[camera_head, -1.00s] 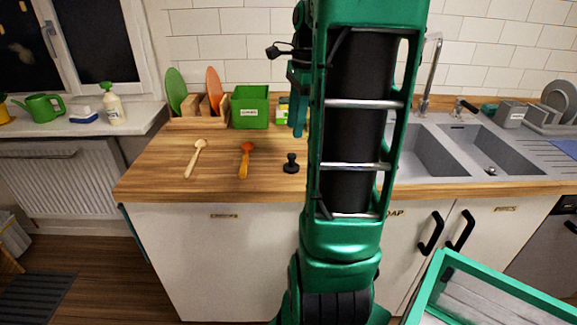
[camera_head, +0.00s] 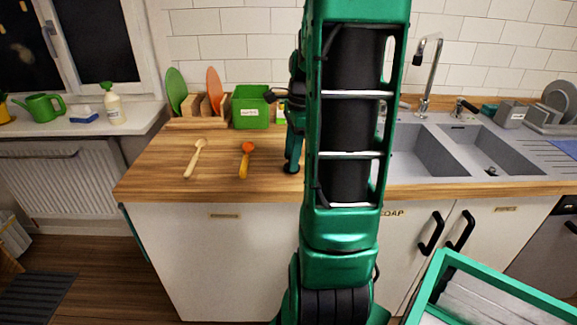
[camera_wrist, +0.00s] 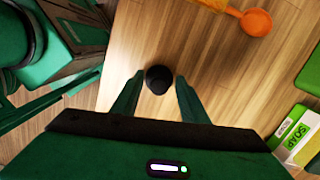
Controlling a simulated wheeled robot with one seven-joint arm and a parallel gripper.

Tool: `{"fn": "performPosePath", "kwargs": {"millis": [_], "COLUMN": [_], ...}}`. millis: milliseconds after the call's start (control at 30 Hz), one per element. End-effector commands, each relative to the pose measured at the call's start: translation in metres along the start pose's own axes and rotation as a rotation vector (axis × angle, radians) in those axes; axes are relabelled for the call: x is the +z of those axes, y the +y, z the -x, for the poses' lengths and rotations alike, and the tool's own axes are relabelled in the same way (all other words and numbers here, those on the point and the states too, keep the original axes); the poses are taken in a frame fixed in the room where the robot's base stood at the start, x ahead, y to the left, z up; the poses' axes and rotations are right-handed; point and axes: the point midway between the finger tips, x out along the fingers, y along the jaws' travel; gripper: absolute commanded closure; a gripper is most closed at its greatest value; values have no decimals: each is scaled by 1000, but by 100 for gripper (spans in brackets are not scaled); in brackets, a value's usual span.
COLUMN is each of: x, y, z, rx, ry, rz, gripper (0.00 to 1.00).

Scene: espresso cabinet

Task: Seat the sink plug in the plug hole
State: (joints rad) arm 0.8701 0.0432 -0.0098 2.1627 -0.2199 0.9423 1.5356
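The black sink plug (camera_wrist: 158,79) stands on the wooden counter in the wrist view. My gripper (camera_wrist: 156,84) is open, with one finger on each side of the plug and gaps between fingers and plug. In the head view my gripper (camera_head: 291,168) is low over the counter and hides the plug. The grey sink (camera_head: 463,128) has two basins to the right of my arm. A dark plug hole (camera_head: 491,170) shows in the floor of the right basin. My arm hides part of the left basin.
A wooden spoon (camera_head: 195,158) and an orange-headed spoon (camera_head: 246,160) lie left of my gripper. A green box (camera_head: 250,108) stands behind. A soap box (camera_wrist: 294,133) is near my gripper. The tap (camera_head: 428,75) rises behind the sink.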

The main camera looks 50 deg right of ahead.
Motion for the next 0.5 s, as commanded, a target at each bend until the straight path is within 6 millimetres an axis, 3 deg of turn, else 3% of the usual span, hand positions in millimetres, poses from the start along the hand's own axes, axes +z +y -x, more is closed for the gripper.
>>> {"fn": "performPosePath", "kwargs": {"millis": [267, 433, 500], "x": [0, 0, 0], "y": [0, 0, 0], "z": [-3, -3, -3], "rx": [-1, -1, -1], "ry": [1, 1, 1], "rz": [0, -1, -1], "gripper": [60, 100, 100]}}
